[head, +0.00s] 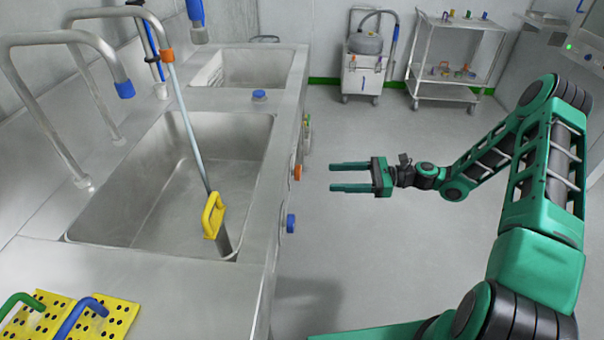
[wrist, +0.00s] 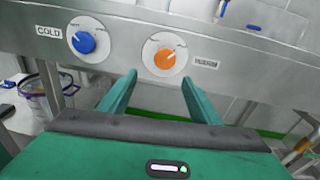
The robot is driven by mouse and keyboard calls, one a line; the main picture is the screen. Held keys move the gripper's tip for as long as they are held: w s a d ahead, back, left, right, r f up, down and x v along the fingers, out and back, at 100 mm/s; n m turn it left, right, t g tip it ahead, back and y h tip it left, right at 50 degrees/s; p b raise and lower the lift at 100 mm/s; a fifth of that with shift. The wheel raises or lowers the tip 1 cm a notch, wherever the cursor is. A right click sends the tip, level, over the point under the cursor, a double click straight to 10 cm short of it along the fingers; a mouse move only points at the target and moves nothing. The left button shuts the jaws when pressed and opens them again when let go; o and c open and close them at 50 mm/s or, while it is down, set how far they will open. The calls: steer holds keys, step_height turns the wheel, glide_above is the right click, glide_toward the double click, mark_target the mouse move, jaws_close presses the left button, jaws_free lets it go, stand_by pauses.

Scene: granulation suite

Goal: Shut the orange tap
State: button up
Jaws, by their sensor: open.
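The orange tap (wrist: 165,58) is a round knob on a white dial plate on the sink's steel front panel. In the head view it shows edge-on as a small orange knob (head: 297,173). My gripper (head: 350,176) is open and empty, to the right of the panel, with its fingers pointing at it. In the wrist view my gripper (wrist: 158,88) has one finger to each side below the orange tap, apart from it. The blue tap (wrist: 84,42), labelled COLD, sits left of the orange one there. The label right of the orange tap is too blurred to read.
A steel double sink (head: 262,190) fills the left side, with a yellow-handled tool (head: 213,216) in the near basin. A yellow perforated mat (head: 112,318) lies on the front counter. A trolley (head: 447,90) stands at the back. The floor around my gripper is clear.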

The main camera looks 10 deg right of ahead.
mark_target(296, 172)
steer(key=w+a+m, duration=0.1)
steer(key=w+a, duration=0.1)
steer(key=a, duration=0.8)
steer(key=shift+w+a+t+y, duration=0.3)
steer(key=shift+w+a+t, duration=0.05)
steer(key=shift+w+t, duration=0.05)
steer(key=shift+r, duration=0.1)
steer(key=c, duration=1)
steer(key=shift+c, duration=0.3)
